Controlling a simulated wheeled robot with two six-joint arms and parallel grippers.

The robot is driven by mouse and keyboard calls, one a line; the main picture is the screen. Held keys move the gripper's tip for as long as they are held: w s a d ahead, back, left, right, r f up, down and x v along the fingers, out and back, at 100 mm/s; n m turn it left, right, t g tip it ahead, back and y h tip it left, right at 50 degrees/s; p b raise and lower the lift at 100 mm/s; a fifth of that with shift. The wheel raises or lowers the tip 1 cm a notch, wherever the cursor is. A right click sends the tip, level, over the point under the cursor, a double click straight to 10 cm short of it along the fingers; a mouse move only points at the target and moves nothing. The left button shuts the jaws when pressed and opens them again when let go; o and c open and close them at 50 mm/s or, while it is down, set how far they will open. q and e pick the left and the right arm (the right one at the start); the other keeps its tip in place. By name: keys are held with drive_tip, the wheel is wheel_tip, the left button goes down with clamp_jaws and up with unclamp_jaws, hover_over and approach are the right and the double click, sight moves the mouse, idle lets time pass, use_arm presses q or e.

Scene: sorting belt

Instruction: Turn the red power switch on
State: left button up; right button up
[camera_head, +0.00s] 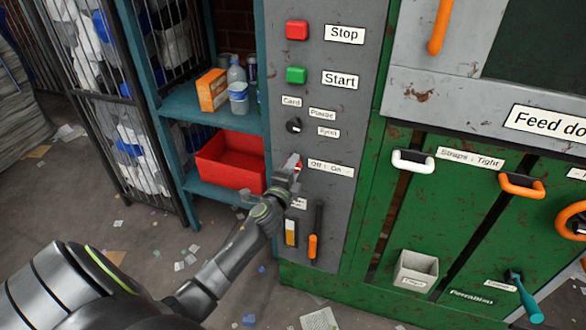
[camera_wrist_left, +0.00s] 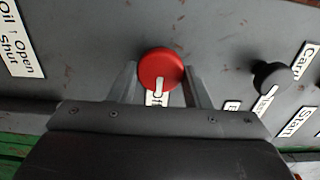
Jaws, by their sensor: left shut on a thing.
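The red power switch (camera_head: 298,165) is a round knob on the grey control panel, just left of the "Off : On" label (camera_head: 331,168). My left gripper (camera_head: 291,172) is shut on it and hides most of it in the head view. In the left wrist view the red knob (camera_wrist_left: 158,66) sits between the two fingers of my left gripper (camera_wrist_left: 160,85). A white pointer mark on the knob points toward the label, where "Off" partly shows; the rest of the label is hidden. My right gripper is not in view.
Above the switch are a black selector knob (camera_head: 293,125), a green Start button (camera_head: 296,75) and a red Stop button (camera_head: 297,30). Below it is an orange-handled lever (camera_head: 313,245). A shelf with a red bin (camera_head: 232,161) stands to the left, and a green machine (camera_head: 350,245) to the right.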

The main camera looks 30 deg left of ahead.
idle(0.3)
use_arm(q)
drive_tip(key=o, duration=0.9)
drive_tip(key=shift+o, duration=0.2)
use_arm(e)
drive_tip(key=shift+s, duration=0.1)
use_arm(q)
drive_tip(key=v, duration=1.7)
drive_tip(key=shift+s+d, duration=0.15)
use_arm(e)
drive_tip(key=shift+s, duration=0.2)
use_arm(q)
drive_tip(key=shift+f, duration=0.1)
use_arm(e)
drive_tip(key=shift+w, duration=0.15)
